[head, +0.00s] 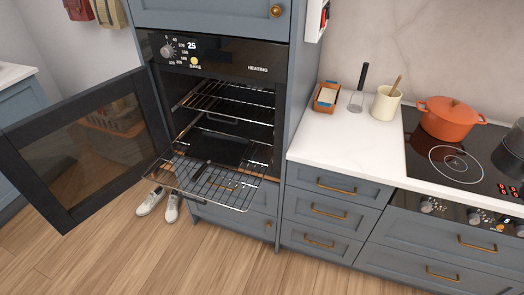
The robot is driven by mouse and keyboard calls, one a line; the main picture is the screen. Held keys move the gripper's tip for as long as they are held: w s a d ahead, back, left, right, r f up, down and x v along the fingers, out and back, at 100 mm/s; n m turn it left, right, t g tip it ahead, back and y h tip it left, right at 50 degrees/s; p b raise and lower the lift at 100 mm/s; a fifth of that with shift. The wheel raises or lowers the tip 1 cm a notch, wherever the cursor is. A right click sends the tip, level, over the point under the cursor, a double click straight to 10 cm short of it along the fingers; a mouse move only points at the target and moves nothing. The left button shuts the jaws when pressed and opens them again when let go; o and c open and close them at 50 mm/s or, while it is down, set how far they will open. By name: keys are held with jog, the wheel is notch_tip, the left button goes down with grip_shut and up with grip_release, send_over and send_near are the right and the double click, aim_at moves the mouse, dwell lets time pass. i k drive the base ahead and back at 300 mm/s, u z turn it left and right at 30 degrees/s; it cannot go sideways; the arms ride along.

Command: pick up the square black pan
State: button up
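The square black pan (219,149) lies on the pulled-out wire rack (222,186) in the open oven, towards the rack's rear. A dark handle seems to extend from it towards the front left. The oven interior around it is dark, so its far edge is hard to make out. My gripper is not in view.
The oven door (85,145) is swung open to the left. A second wire rack (232,92) is above the pan. White shoes (160,202) stand on the floor below the extended rack. An orange pot (450,118) is on the hob to the right. The wooden floor in front is clear.

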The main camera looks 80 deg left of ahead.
aim_at(214, 148)
jog(key=u, duration=0.05)
jog(key=i, duration=1.15)
jog(key=u, duration=4.65)
jog(key=i, duration=1.05)
jog(key=z, duration=0.05)
